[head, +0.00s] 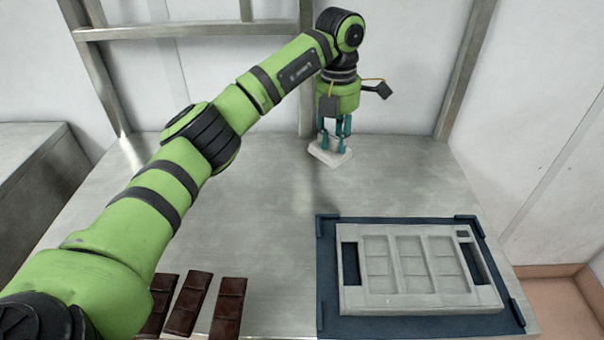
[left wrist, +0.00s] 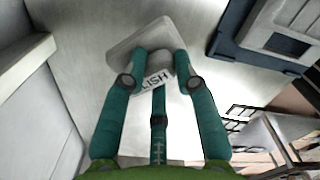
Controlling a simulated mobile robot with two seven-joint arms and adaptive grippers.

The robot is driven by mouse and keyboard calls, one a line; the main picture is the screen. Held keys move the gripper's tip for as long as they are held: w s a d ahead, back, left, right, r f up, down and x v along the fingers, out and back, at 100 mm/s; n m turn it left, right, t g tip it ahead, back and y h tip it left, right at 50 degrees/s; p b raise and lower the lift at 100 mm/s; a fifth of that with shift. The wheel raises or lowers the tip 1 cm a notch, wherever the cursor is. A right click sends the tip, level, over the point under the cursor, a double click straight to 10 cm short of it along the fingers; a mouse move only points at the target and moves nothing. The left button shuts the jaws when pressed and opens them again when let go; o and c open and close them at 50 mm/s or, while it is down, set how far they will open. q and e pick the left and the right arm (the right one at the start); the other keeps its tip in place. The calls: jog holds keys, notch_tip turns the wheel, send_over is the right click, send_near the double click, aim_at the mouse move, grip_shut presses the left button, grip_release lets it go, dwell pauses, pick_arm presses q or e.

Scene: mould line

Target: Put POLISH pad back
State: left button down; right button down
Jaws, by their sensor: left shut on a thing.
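The POLISH pad (head: 329,154) is a pale block with a raised grip, at the back of the metal table. In the left wrist view the pad (left wrist: 127,48) carries a white label, partly covered by a finger, on which "LISH" shows. My left gripper (head: 334,146) points down with its teal fingers closed around the pad's grip. The fingers also show in the left wrist view (left wrist: 157,75). I cannot tell whether the pad's underside touches the table. My right gripper is not in view.
A grey mould (head: 408,303) with several recesses sits in a dark blue corner-stopped tray (head: 327,285) at the right. Several dark chocolate bars (head: 230,305) lie at the front left, near my arm. The middle of the metal table (head: 270,220) is clear. A metal frame post (head: 306,70) stands behind.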

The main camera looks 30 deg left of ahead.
pick_arm(q)
jog(key=s+a+f+p, duration=0.1)
jog(key=s+a+f, duration=0.3)
jog(key=s+a, duration=0.1)
jog(key=shift+a+f+p, duration=0.15)
jog(key=shift+f+p, duration=0.05)
jog(key=shift+p, duration=0.2)
notch_tip(320, 180, down, 3)
jog(key=shift+w+f+p, duration=0.1)
jog(key=shift+f+p, duration=0.1)
jog(key=shift+p, duration=0.4)
jog(key=shift+f, duration=0.25)
jog(key=c, duration=0.9)
grip_release()
jog(key=shift+c, duration=0.2)
